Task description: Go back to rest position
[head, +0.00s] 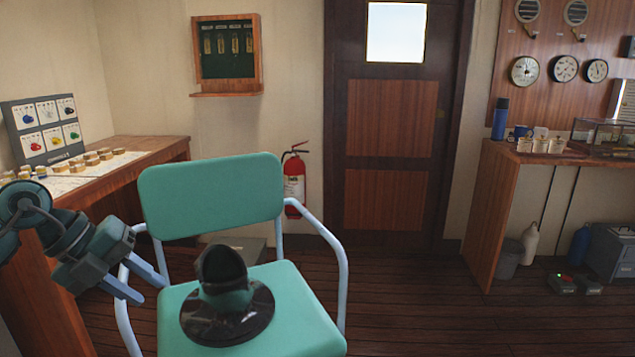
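My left gripper (154,291) comes in from the left in the head view. Its two pale blue-grey fingers are spread apart with nothing between them. It is beside the left armrest of the green chair (212,195), and its fingers overlap the armrest in the picture. I cannot tell whether they touch it. My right gripper is not in view.
A fire extinguisher (294,185) hangs behind the chair. A wooden counter (495,200) stands at the right. The floor (410,300) between chair and counter is clear.

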